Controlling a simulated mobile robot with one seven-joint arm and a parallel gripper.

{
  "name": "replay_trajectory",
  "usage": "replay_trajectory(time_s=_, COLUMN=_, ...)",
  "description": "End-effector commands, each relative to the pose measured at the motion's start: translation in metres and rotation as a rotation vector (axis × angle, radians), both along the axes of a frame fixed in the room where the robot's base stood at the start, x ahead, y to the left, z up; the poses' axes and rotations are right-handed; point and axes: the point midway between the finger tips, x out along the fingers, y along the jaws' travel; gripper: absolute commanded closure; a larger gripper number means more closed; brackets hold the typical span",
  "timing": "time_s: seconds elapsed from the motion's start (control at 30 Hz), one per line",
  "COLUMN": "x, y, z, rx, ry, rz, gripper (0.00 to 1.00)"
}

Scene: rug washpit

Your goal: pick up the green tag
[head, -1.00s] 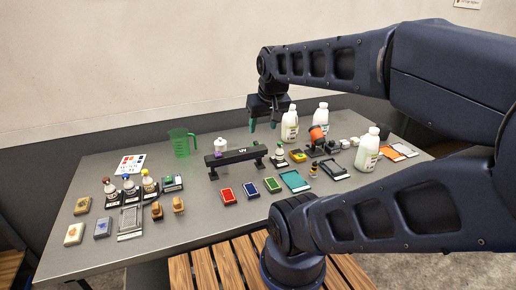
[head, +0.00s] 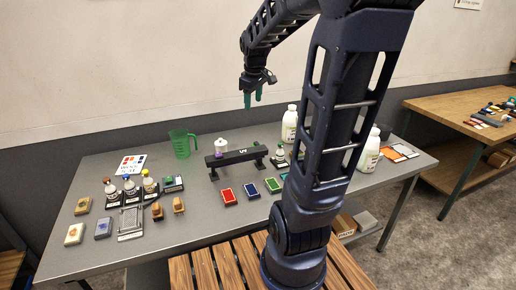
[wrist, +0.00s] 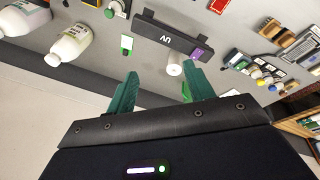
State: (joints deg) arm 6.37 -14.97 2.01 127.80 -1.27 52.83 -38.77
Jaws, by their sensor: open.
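A small green and white piece (wrist: 127,43), which looks like the green tag, lies flat on the grey table in the wrist view. It is behind the black UV lamp bar (wrist: 170,32), on the side near the wall. My gripper (head: 252,100) hangs above the back of the table, fingers down, well clear of everything. In the wrist view its green fingers (wrist: 160,80) are apart with nothing between them.
A small white-capped bottle (head: 221,147) stands behind the lamp and a green jug (head: 182,143) to its left. White jugs (head: 290,124) stand to the right, partly behind my arm. Red (head: 228,196), blue (head: 251,190) and green (head: 272,185) pads lie in front.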

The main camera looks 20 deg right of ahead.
Motion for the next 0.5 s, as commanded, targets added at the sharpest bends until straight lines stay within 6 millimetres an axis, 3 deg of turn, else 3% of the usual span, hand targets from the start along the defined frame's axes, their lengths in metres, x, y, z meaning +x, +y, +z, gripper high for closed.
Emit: replay_trajectory(time_s=0.5, x=0.135, y=-0.045, z=-0.064, rx=-0.077, ry=0.125, rz=0.403, gripper=0.47)
